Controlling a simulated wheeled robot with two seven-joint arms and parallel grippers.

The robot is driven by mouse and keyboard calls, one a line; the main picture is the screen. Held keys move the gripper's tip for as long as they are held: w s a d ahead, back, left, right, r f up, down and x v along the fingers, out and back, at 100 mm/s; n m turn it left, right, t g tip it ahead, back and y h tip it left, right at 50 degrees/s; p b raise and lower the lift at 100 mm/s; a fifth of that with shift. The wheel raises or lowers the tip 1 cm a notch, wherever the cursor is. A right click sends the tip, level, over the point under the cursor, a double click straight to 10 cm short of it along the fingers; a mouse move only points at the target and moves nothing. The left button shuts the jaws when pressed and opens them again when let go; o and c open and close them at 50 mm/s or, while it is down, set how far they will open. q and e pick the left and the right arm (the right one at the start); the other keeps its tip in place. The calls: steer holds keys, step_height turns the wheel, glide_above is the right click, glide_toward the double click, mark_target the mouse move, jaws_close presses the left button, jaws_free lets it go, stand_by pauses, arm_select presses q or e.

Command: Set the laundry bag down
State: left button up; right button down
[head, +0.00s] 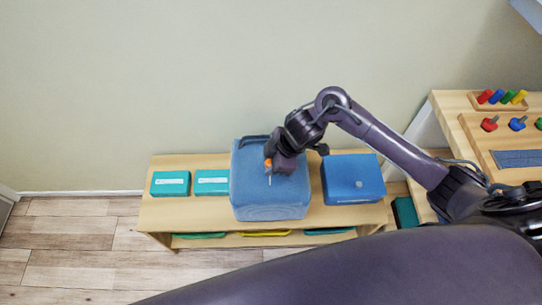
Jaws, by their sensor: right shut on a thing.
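The laundry bag (270,203) is a blue, boxy bag with rounded edges and a dark handle at its back edge. It is over the middle of the low wooden bench (165,215), between two teal boxes and a blue box. My right gripper (270,172) comes in from the right and points down at the top of the bag. It is shut on the bag, and its fingertips are partly hidden. I cannot tell whether the bag's underside touches the bench top. My left gripper is not in view.
Two teal boxes (171,184) (212,182) lie left of the bag. The blue box (352,178) stands close on its right. Trays show on the bench's lower shelf. A wooden table (468,130) with coloured pegs stands at right. The wall is right behind the bench.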

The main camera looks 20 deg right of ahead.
steer(key=shift+w, duration=0.1)
steer(key=c, duration=1.5)
jaws_free()
steer(key=shift+s+f, duration=0.2)
steer(key=o, duration=0.3)
steer(key=shift+o, duration=0.2)
steer(key=shift+r, duration=0.2)
steer(key=p+v, duration=0.2)
steer(key=v, duration=1)
steer(key=shift+f, duration=0.1)
